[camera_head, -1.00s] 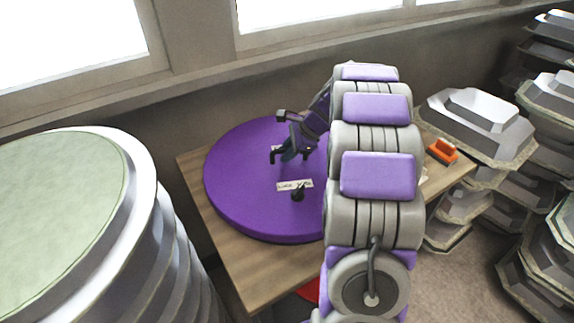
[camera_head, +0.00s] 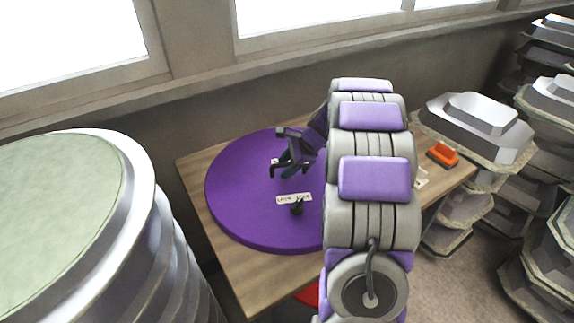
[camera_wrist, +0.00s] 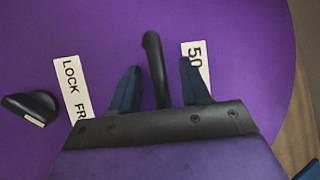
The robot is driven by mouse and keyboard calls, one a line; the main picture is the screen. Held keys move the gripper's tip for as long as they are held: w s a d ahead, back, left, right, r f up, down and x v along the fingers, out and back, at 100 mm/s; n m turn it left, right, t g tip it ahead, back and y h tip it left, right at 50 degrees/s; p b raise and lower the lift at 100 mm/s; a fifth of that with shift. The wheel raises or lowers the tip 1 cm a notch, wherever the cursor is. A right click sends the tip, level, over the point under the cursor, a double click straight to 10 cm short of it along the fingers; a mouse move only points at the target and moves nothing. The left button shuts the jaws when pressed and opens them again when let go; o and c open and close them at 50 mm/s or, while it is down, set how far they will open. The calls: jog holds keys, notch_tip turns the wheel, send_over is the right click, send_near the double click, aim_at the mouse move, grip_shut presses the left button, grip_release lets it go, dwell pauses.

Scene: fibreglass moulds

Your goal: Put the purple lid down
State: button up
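The purple lid (camera_head: 245,215) is a large round disc that lies flat on the wooden table, as far as the head view shows. It carries white labels and a small black knob (camera_head: 297,207); the knob also shows in the wrist view (camera_wrist: 36,104). My gripper (camera_head: 287,171) is just above the lid's middle. In the wrist view my gripper (camera_wrist: 160,82) has its two fingers spread, one on each side of the lid's black bar handle (camera_wrist: 155,65). Gaps show between the handle and both fingers. My arm hides the lid's right part in the head view.
The wooden table (camera_head: 245,283) has a bare strip in front of the lid. An orange object (camera_head: 442,154) lies at its right end. A large round mould stack (camera_head: 150,200) stands close at left. Grey faceted moulds (camera_head: 475,125) are piled at right. A windowed wall is behind.

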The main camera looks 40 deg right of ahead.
jog(key=shift+r, duration=0.1)
jog(key=p+v, duration=0.3)
jog(key=v, duration=0.9)
jog(key=s+a+r+n+g, duration=0.15)
jog(key=s+a+n, duration=0.25)
jog(key=a, duration=0.4)
jog(key=s+a+n+g, duration=0.2)
jog(key=s+a+n, duration=0.2)
jog(key=a, duration=0.4)
jog(key=s+a+n+g, duration=0.1)
jog(key=s+a+n, duration=0.25)
jog(key=a, duration=0.45)
jog(key=s+a+f+n+g+h, duration=0.1)
jog(key=s+n, duration=0.4)
jog(key=s, duration=0.5)
jog(key=s+a+f+n+g+h, duration=0.1)
jog(key=s+a+n+h, duration=0.2)
jog(key=s+n, duration=0.3)
jog(key=s+a, duration=0.1)
jog(key=s, duration=0.2)
jog(key=shift+s+a+f, duration=0.2)
jog(key=shift+s+a, duration=0.1)
jog(key=shift+s, duration=0.05)
jog(key=shift+g, duration=0.25)
